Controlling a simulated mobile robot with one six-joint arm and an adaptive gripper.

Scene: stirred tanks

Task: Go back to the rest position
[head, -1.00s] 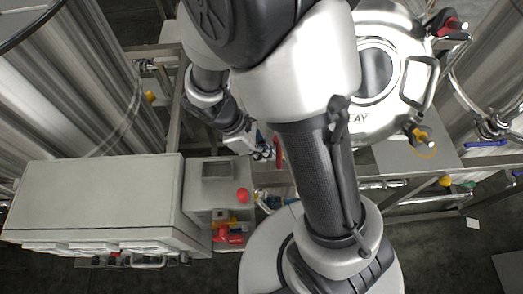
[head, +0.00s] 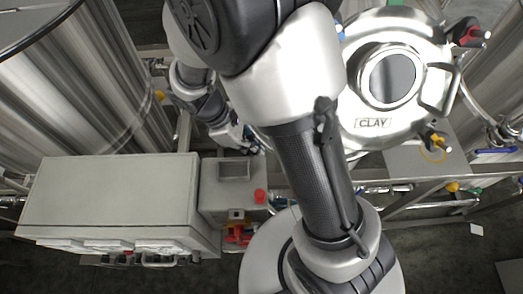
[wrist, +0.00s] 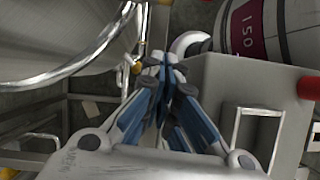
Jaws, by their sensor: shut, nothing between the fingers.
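My gripper (wrist: 168,75) is shut and empty, its blue-and-grey fingers together in the lower middle of the wrist view. In the head view my gripper (head: 250,146) shows small, partly hidden by my arm, just above and right of the grey control box with a red button. In the wrist view that control box (wrist: 210,80) is close to the right of the fingers, with a framed window (wrist: 258,135) and a red button (wrist: 309,88) at the right edge. No contact with it is visible.
A steel tank labelled CLAY (head: 390,75) stands right of my arm, with a handle and valves. A large steel tank (head: 85,85) fills the upper left. A grey cabinet (head: 110,195) is lower left. Frame rails and pipes run between. Dark floor (head: 450,255) is open lower right.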

